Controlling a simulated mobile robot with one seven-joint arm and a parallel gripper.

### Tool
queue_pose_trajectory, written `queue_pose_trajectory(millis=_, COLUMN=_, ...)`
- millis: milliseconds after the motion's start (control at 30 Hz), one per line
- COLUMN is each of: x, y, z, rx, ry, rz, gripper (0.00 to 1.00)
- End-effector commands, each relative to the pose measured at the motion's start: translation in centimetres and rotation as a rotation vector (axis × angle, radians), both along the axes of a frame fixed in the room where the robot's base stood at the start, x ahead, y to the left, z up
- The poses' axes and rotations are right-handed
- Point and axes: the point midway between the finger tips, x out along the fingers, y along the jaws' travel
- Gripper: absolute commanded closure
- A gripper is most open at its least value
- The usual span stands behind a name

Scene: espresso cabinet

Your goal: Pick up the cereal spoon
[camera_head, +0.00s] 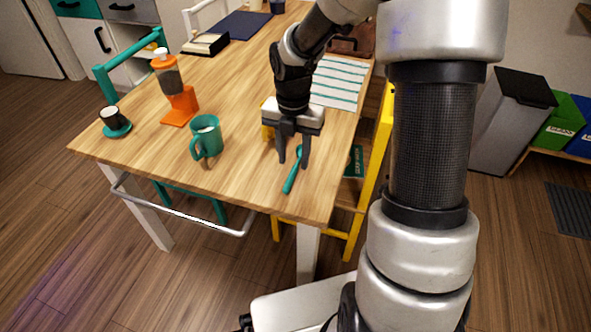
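The cereal spoon (290,181) is teal-green and lies near the table's front right corner. It points roughly toward the front edge, and its upper part lies partly behind my gripper's right finger. My gripper (293,163) points down over the spoon with its two fingers apart. The spoon passes between or just behind the fingers; I cannot tell whether a finger touches it.
A green mug (207,140) stands left of the gripper on the wooden table (244,188). An orange dispenser (180,100) and a small dark cup on a green saucer (117,131) are farther left. A yellow object (267,118) sits just behind the gripper. A striped mat (340,82) lies behind.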

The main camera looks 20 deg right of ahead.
Motion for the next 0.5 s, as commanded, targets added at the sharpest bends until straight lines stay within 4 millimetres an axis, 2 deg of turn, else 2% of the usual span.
queue_pose_trajectory(millis=333, x=0.4, y=0.4, z=-4.5, rx=0.001, ry=0.004, rz=0.000, gripper=0.64)
queue_pose_trajectory(millis=500, x=0.5, y=0.3, z=-5.2, rx=0.000, ry=0.000, rz=0.000, gripper=0.64)
